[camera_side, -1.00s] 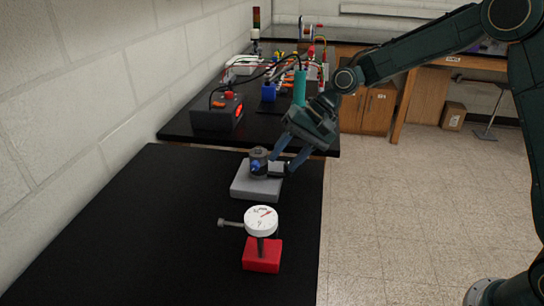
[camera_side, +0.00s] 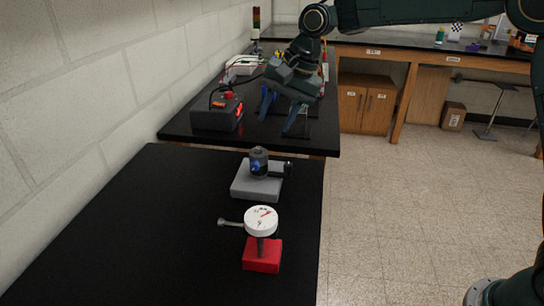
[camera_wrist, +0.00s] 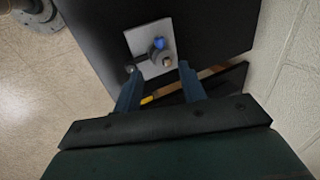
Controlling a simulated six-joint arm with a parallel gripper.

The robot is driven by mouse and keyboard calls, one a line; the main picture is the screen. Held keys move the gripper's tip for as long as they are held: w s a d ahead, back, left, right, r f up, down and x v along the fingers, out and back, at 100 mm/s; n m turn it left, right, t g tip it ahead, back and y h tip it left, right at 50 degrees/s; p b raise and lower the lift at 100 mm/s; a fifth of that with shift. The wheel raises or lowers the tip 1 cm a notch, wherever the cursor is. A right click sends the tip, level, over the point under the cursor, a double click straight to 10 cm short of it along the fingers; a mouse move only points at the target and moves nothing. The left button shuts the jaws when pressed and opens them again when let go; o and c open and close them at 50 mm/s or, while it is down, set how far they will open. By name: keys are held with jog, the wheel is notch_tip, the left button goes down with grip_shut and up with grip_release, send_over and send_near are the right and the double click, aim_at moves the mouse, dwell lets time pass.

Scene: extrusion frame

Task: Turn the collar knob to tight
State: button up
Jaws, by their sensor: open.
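A grey block (camera_side: 243,189) on the black table carries an upright dark collar (camera_side: 259,157) with a blue part on its front. A dark knob (camera_side: 287,169) sticks out from the collar's right side; any tight mark on it is too small to read. My gripper (camera_side: 278,118) is open and empty, above and beyond the collar and apart from it. In the wrist view, the grey block (camera_wrist: 143,35) lies ahead of my open gripper (camera_wrist: 160,70), with the blue part and a brass-coloured end beside it. A dark round end, likely the knob, shows near the left fingertip.
A white dial gauge (camera_side: 261,221) with a side rod stands on a red block (camera_side: 262,257) in front of the grey block. A dark box (camera_side: 217,114) with a red button stands on the back table. A wall runs along the left.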

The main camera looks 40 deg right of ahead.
aim_at(256, 163)
jog(key=x, duration=1.2)
jog(key=shift+f, duration=0.35)
grip_shut()
